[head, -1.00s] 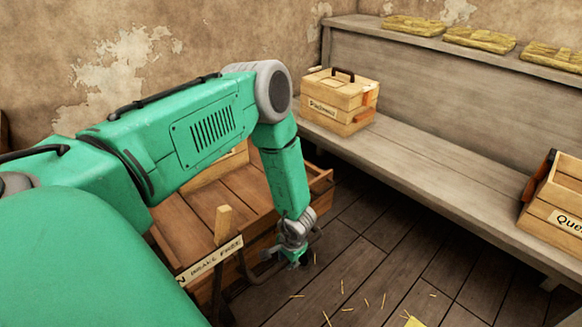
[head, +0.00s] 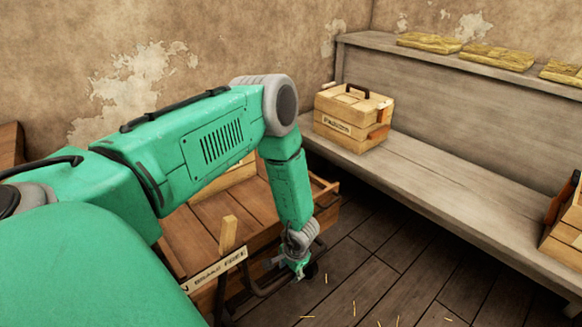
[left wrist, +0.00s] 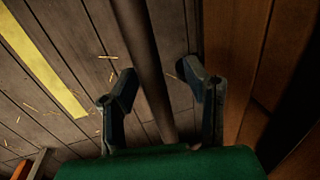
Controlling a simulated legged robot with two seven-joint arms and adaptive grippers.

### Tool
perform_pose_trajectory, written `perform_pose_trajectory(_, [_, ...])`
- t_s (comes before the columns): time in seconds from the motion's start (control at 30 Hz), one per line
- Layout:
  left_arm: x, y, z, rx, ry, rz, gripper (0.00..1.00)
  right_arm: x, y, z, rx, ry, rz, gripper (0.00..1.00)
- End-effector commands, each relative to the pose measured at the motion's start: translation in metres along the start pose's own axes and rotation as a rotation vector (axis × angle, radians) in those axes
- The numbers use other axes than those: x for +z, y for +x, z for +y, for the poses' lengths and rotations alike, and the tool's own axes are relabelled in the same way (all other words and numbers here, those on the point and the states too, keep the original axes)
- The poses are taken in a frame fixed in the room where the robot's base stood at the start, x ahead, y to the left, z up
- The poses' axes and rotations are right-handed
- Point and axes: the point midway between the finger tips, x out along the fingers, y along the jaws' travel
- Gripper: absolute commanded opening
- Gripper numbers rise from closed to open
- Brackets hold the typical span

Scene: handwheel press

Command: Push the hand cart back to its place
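The hand cart (head: 190,232) is a wooden plank bed with low sides, partly hidden behind my left arm. An upright wooden lever (head: 228,232) stands at its near end, beside a sign strip reading "BRAKE FREE" (head: 218,271). A dark handle bar (head: 262,291) shows at this end, below the sign. My left gripper (head: 299,270) is pointed down at the bar. In the left wrist view, its two fingers (left wrist: 163,90) are apart, and the dark bar (left wrist: 150,70) runs between them. Contact cannot be told. My right gripper is not in view.
A long wooden bench (head: 440,185) runs along the right, with a labelled wooden box (head: 350,120) on it and another box (head: 567,225) at the right edge. Straw lies on the plank floor (head: 400,265). A yellow floor stripe (left wrist: 45,65) shows in the wrist view.

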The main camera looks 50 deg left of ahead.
Motion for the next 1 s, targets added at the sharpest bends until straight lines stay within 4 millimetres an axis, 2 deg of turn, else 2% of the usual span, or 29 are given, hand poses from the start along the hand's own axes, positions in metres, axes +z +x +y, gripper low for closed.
perform_pose_trajectory(0.27, [0.0, -0.006, 0.002, 0.003, 0.001, 0.0, 0.41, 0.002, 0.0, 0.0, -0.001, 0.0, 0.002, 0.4])
perform_pose_trajectory(0.37, [-0.001, -0.019, 0.002, 0.004, 0.001, 0.001, 0.41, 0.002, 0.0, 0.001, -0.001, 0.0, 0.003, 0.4])
perform_pose_trajectory(0.7, [-0.001, -0.088, -0.001, 0.004, -0.001, 0.001, 0.41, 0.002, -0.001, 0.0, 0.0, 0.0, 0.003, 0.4])
perform_pose_trajectory(0.83, [-0.001, -0.106, -0.002, 0.005, 0.0, 0.0, 0.41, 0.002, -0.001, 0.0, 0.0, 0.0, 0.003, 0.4])
perform_pose_trajectory(1.0, [-0.001, -0.116, -0.002, 0.004, 0.0, -0.002, 0.41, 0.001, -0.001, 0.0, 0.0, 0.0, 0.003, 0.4])
